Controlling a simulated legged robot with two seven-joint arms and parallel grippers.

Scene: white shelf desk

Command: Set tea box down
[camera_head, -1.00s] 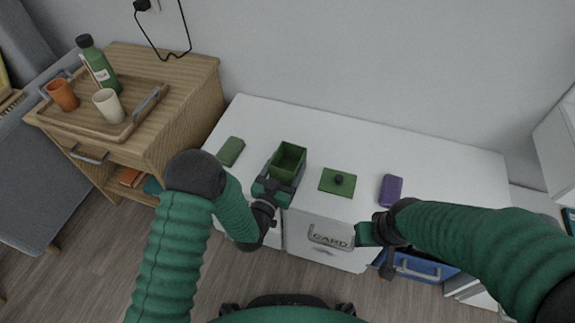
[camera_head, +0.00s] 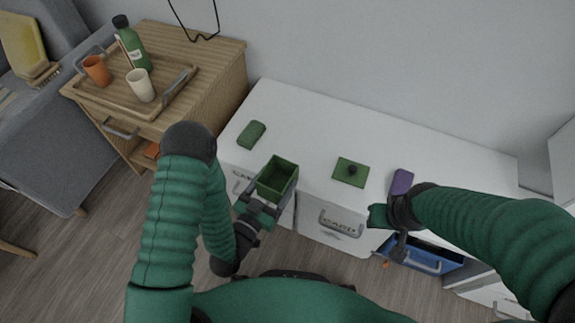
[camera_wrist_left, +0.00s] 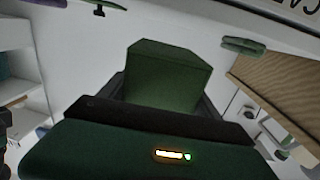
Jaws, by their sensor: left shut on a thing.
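The tea box is a dark green, open-topped box (camera_head: 278,172), seen near the front edge of the white desk. My left gripper (camera_head: 266,199) is shut on it from the near side. In the left wrist view the box (camera_wrist_left: 168,75) sits between the fingers, upright or nearly so. Whether its base touches the desk cannot be told. A flat green square lid with a dark knob (camera_head: 350,172) lies on the desk to the right of the box. My right gripper (camera_head: 379,216) is near the desk's front edge at the right; its jaw opening is unclear.
A green pouch-like item (camera_head: 251,134) lies on the white desk (camera_head: 310,125) left of the box, and a purple one (camera_head: 401,182) lies at the right. A blue drawer (camera_head: 425,257) stands out below. A wooden cabinet with a tray (camera_head: 115,98) is at the left. The desk's back is clear.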

